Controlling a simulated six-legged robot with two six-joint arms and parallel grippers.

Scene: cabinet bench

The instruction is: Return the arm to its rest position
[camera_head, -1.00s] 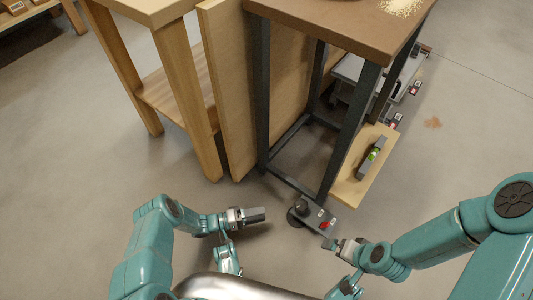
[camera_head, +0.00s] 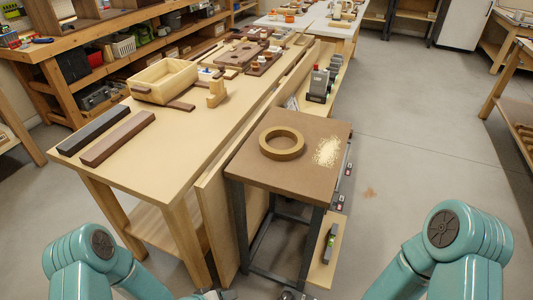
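My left arm (camera_head: 95,262) and my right arm (camera_head: 440,255) show at the bottom left and bottom right as teal links. Both arms hang low in front of my body. Neither gripper's fingers can be made out. The lower parts of both arms run out past the bottom edge, though a small teal and grey piece shows at the bottom near the middle. No object is seen in either gripper.
A brown stand (camera_head: 250,165) with a tan ring (camera_head: 282,142) and pale shavings (camera_head: 328,151) stands ahead. A long wooden bench (camera_head: 165,160) lies left of it, with dark bars, a wooden box (camera_head: 165,80) and boards. Open floor (camera_head: 420,150) lies to the right.

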